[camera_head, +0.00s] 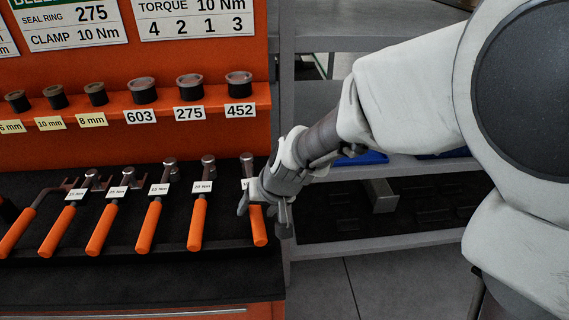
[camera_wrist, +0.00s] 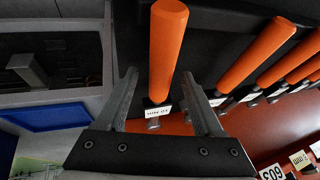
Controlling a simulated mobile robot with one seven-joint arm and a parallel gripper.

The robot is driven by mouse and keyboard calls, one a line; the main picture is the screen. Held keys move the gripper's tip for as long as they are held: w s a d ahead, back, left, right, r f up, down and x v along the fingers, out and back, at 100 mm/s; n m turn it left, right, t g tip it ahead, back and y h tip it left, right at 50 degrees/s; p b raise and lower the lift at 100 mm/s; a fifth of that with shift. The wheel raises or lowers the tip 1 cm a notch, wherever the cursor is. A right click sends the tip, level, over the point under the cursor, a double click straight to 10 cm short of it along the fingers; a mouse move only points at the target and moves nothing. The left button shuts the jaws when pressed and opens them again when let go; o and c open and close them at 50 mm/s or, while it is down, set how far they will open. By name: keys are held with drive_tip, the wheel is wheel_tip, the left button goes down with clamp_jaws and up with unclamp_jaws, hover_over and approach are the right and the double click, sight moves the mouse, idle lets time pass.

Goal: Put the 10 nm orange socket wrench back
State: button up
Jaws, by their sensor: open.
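The 10 Nm socket wrench (camera_head: 259,228) has an orange handle and is the rightmost of a row of wrenches lying on the black bench top. My gripper (camera_head: 264,208) is over it and hides part of its shaft and label. In the wrist view the orange wrench (camera_wrist: 168,45) runs between the two open fingers of my gripper (camera_wrist: 160,78), its white label upside down and appearing to read 10 Nm. I cannot tell whether the fingers touch the wrench.
Several more orange wrenches (camera_head: 197,224) lie to the left. A red shelf (camera_head: 215,104) above carries dark sockets (camera_head: 190,87) and number labels. A grey rack (camera_head: 305,110) with blue trays (camera_head: 362,158) stands to the right. Open floor (camera_head: 400,285) shows at lower right.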

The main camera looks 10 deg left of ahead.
drive_tip(key=p+v, duration=0.2)
drive_tip(key=v, duration=1.4)
drive_tip(key=s+d+r+m+h, duration=0.1)
drive_tip(key=s+d, duration=0.2)
drive_tip(key=d, duration=0.4)
drive_tip(key=s+d+r+m+t+h+p, duration=0.1)
drive_tip(key=s+d+h, duration=0.1)
drive_tip(key=d, duration=0.6)
drive_tip(key=s+d+r+m+t+h, duration=0.1)
drive_tip(key=s+d, duration=0.3)
drive_tip(key=d, duration=0.4)
drive_tip(key=shift+s+d+r+m+h+p, duration=0.15)
drive_tip(key=shift+d+r+m+h+p, duration=0.15)
drive_tip(key=shift+m, duration=0.2)
